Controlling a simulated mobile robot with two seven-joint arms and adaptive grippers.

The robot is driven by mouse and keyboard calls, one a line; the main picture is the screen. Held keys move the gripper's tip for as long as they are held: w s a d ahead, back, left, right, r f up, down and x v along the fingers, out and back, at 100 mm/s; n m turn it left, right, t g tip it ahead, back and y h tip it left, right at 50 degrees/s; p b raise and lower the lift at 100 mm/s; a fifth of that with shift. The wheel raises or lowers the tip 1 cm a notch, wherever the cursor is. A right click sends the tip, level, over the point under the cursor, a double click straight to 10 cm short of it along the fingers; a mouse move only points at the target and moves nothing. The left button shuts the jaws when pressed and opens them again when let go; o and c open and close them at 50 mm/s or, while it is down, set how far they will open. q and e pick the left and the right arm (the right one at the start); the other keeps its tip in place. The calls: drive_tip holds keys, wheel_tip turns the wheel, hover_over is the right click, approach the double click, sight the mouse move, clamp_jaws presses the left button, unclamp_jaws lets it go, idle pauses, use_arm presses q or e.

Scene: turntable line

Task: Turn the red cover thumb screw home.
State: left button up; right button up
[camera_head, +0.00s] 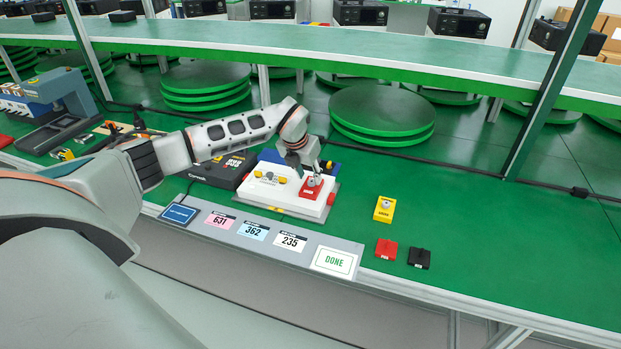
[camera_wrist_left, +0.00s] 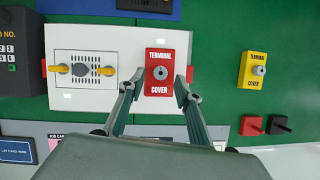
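The red terminal cover (camera_head: 309,193) sits on the right part of a white unit (camera_head: 279,200). Its grey round thumb screw (camera_wrist_left: 160,73) is at the middle of the cover, between the printed words, in the left wrist view. My left gripper (camera_wrist_left: 158,88) is open, with one finger on each side of the red cover and a gap between them. In the head view the left gripper (camera_head: 313,172) is just above the cover and partly hides it. Whether the fingers touch the cover I cannot tell. My right gripper is not in view.
A yellow terminal cover (camera_head: 384,212) with a screw lies to the right on the green table. A small red part (camera_head: 386,249) and a black part (camera_head: 419,258) lie in front of it. A strip with number cards and a DONE card (camera_head: 333,262) runs along the front edge.

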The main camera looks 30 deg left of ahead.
sight(312, 183)
use_arm(q)
drive_tip(key=shift+x, duration=1.2)
clamp_jaws()
